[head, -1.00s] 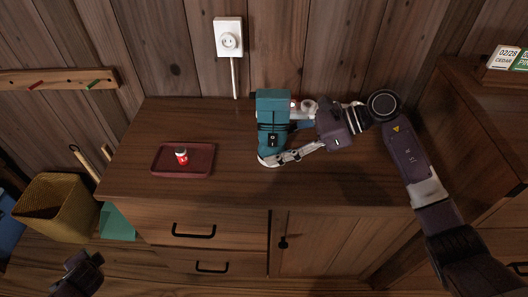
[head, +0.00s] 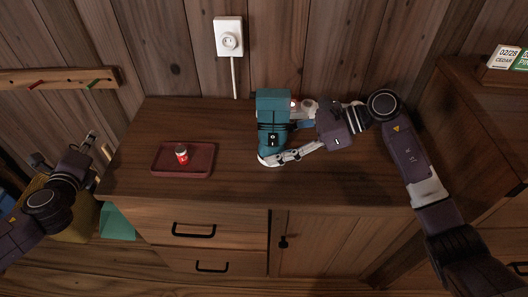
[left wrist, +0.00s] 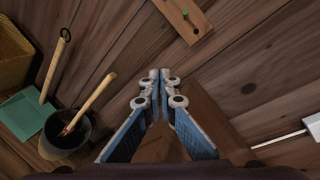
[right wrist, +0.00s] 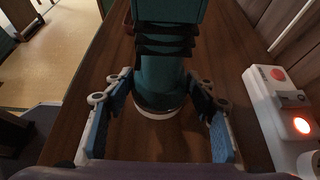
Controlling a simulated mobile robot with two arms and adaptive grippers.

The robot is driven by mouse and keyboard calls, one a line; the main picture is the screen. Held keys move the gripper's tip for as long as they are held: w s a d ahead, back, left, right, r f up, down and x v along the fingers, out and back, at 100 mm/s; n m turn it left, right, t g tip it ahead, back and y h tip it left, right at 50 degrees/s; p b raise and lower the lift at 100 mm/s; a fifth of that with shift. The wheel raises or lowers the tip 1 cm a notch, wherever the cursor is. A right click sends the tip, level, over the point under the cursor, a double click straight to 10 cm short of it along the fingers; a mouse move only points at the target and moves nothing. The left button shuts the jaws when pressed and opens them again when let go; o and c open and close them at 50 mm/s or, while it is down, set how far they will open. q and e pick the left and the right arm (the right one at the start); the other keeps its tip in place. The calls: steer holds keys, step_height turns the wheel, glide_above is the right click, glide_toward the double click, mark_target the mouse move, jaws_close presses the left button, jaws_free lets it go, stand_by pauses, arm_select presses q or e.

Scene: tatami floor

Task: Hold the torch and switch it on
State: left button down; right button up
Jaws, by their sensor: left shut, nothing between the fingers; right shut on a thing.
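The teal torch (head: 272,104) stands on the cabinet top, with a black switch panel (head: 273,139) facing the front and a pale rim at its foot. No light from it shows. My right gripper (head: 284,142) is shut on its lower part, one finger on each side; the torch also shows in the right wrist view (right wrist: 162,82). My left gripper (head: 88,142) is shut and empty, left of the cabinet and well apart from the torch. Its fingers are close together in the left wrist view (left wrist: 158,78).
A dark red tray (head: 160,171) with a small red-and-white bottle (head: 181,154) lies on the left of the cabinet top. The cabinet top between tray and torch is clear.

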arm_select(q)
steer(key=d+r+m+h, duration=0.1)
steer(key=d+h, duration=0.1)
steer(key=d, duration=0.3)
steer(key=s+d+m+h, duration=0.1)
steer(key=d+h, duration=0.1)
steer(key=d, duration=0.3)
steer(key=d+r+m+h, duration=0.1)
steer(key=d, duration=0.5)
steer(key=shift+s+r+t+h, duration=0.2)
steer(key=shift+r+t+h, duration=0.1)
steer(key=shift+t+h, duration=0.1)
steer(key=s+d+r+m+h, duration=0.1)
steer(key=d, duration=0.3)
steer(key=s+d+r+m+h, duration=0.1)
steer(key=s+d+r+h, duration=0.1)
steer(key=d, duration=0.2)
steer(key=s+d+r+h, duration=0.1)
steer(key=s+d+h, duration=0.1)
steer(key=d, duration=0.3)
steer(key=shift+d+r+m, duration=0.1)
steer(key=shift+r+m, duration=0.25)
steer(key=shift+m, duration=0.05)
steer(key=s+d+f+n+g+h, duration=0.1)
steer(key=s+d+n+g+h, duration=0.2)
steer(key=s+d, duration=0.7)
steer(key=shift+s+d+f+n+g+h, duration=0.35)
steer(key=shift+s+h, duration=0.4)
steer(key=shift+h, duration=0.25)
steer(key=shift+w, duration=0.1)
